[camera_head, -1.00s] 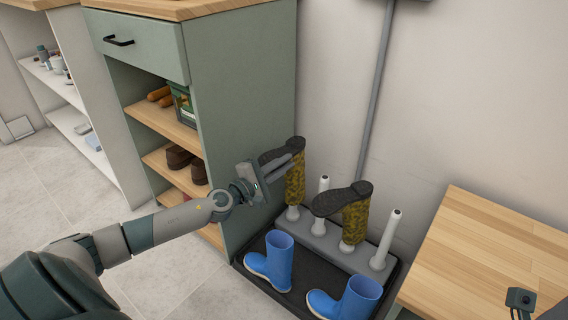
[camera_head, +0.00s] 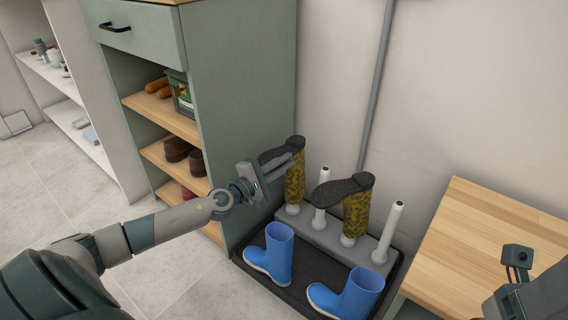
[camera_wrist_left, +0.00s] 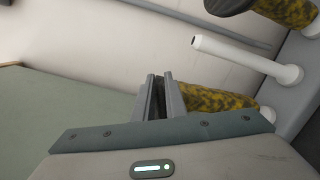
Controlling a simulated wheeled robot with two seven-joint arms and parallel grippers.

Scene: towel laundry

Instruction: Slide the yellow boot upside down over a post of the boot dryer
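A yellow-and-black mottled boot (camera_head: 293,188) is upside down over the far-left post of the boot dryer (camera_head: 329,241), dark sole up. It also shows in the left wrist view (camera_wrist_left: 212,100). My left gripper (camera_head: 290,164) is at its upper part, just below the sole. Its fingers (camera_wrist_left: 161,92) are close together in the wrist view; whether they pinch the boot is hidden. A matching boot (camera_head: 357,214) is upside down over another post. Two white posts, one between the boots (camera_head: 320,196) and one at right (camera_head: 390,231), are bare.
Two blue boots, left (camera_head: 273,255) and right (camera_head: 347,296), stand upright on the black tray (camera_head: 300,294) before the dryer. A green cabinet (camera_head: 240,110) is close on the left. A wooden bench (camera_head: 480,250) is on the right. A grey pipe (camera_head: 377,85) runs down the wall.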

